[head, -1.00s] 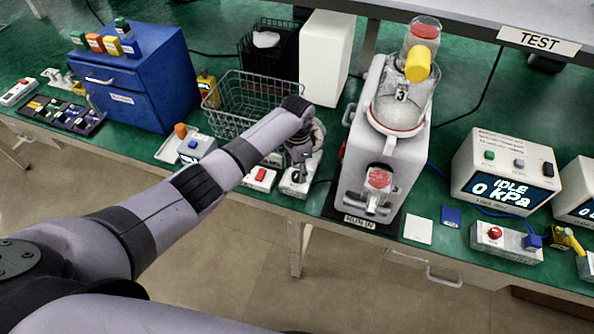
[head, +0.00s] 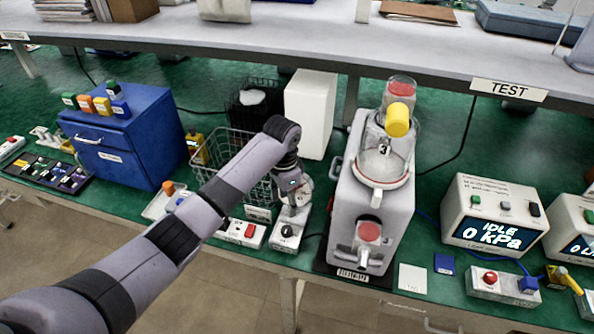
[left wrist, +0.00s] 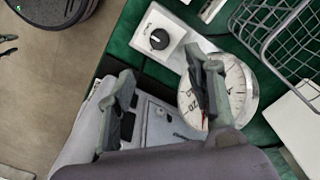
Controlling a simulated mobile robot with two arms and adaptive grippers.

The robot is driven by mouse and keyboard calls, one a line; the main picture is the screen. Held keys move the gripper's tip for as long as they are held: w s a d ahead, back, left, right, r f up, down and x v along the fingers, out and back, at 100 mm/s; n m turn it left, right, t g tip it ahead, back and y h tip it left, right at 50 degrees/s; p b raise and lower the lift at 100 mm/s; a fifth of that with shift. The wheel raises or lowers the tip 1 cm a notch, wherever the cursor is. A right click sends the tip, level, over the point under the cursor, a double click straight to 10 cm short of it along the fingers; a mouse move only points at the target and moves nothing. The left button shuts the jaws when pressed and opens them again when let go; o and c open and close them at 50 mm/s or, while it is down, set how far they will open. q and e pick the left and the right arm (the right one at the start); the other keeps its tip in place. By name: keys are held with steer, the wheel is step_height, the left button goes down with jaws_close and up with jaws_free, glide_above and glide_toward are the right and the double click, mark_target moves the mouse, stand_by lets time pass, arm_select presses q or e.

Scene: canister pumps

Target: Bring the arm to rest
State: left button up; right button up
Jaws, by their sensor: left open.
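My left gripper (head: 288,183) hangs at the end of my left arm, above the bench beside the white box with the black knob (head: 287,232). In the left wrist view its two fingers (left wrist: 163,95) are apart, with nothing between them. The knob box also shows there (left wrist: 158,40), beyond the fingertips. A round white dial gauge (left wrist: 236,92) lies partly behind one finger. The grey pump with canister number 3 (head: 375,200) stands to the right of the gripper. My right gripper is in neither view.
A wire basket (head: 240,150) stands behind the arm. A box with a red switch (head: 240,232) is left of the knob box. A blue drawer cabinet (head: 125,140) stands at left, an IDLE display box (head: 492,215) at right. A grey shelf (head: 300,45) runs above.

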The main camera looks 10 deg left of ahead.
arm_select(q)
steer(key=s+d+f+n+t+h, duration=0.15)
steer(key=s+f, duration=0.25)
steer(key=s, duration=0.4)
steer(key=s+d+f+n, duration=0.1)
steer(key=s+d+f, duration=0.25)
steer(key=s, duration=0.45)
steer(key=s+a+r+n+t+y, duration=0.15)
steer(key=s+a, duration=0.25)
steer(key=s, duration=0.4)
steer(key=s+a+r+n+t, duration=0.1)
steer(key=s+a+r+n, duration=0.2)
steer(key=s, duration=0.6)
step_height(320, 180, down, 29)
steer(key=s+a+g+b, duration=0.1)
steer(key=g+b, duration=0.1)
steer(key=b, duration=0.1)
steer(key=s+a+f+g+b, duration=0.1)
steer(key=s+a+f+b, duration=0.2)
steer(key=s+f, duration=1.4)
step_height(320, 180, down, 3)
steer(key=shift+a+r, duration=0.1)
steer(key=shift+a, duration=0.1)
